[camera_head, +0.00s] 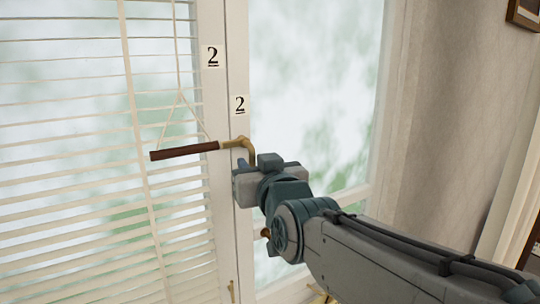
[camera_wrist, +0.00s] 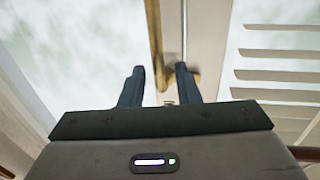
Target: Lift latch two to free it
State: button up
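Latch two (camera_head: 186,151) has a dark brown handle reaching left over the blinds and a brass end bending down at the window frame. Two white labels marked "2" (camera_head: 212,56) are on the frame above it. My gripper (camera_head: 246,163) is at the brass end, right of the handle. In the wrist view my gripper (camera_wrist: 160,72) is open, its two dark fingers apart. A brass bar (camera_wrist: 154,40) of the latch shows between and beyond the fingers. Contact with the fingers cannot be told. The lower part of the brass end is hidden by my gripper in the head view.
White slatted blinds (camera_head: 80,230) with a hanging cord (camera_head: 178,60) cover the left pane, close to the handle. A bare glass pane (camera_head: 310,90) is on the right. Another small brass piece (camera_head: 265,232) shows beside my arm. A picture frame (camera_head: 525,14) hangs at upper right.

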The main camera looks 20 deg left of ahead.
jog(key=shift+x, duration=1.2)
